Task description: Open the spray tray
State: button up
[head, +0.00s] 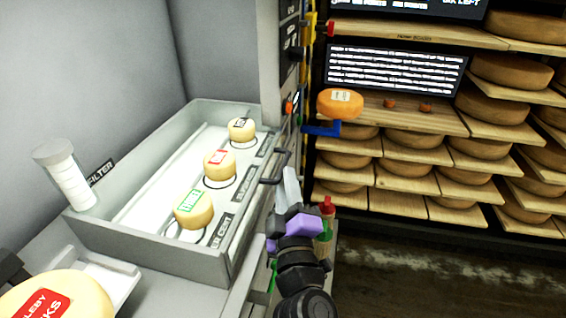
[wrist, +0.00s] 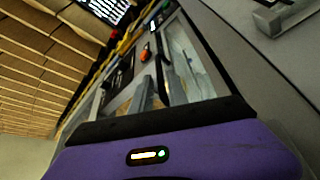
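The grey tray (head: 232,268) stands pulled out from the grey cabinet, and three small labelled cheeses sit in it: one with a green label (head: 194,209), one with a red label (head: 220,165) and one with a black label (head: 241,129). A dark bar handle (head: 274,172) sticks out from the tray's right wall. My gripper (head: 290,180) is just right of this handle, its pale fingers pointing up in the picture. I cannot tell whether it touches the handle. In the wrist view the gripper's pale fingers (wrist: 181,80) overlap dark parts, and their gap is unclear.
A white cylinder (head: 68,180) marked filter stands at the tray's left corner. A large red-labelled cheese (head: 60,298) is at the lower left. An orange cheese (head: 340,103) and shelves of cheese wheels (head: 511,72) are at the right. Floor (head: 430,260) is clear at the lower right.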

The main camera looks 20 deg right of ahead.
aim_at(283, 164)
jog(key=shift+p+x, duration=0.45)
jog(key=shift+x, duration=1.9)
grip_shut()
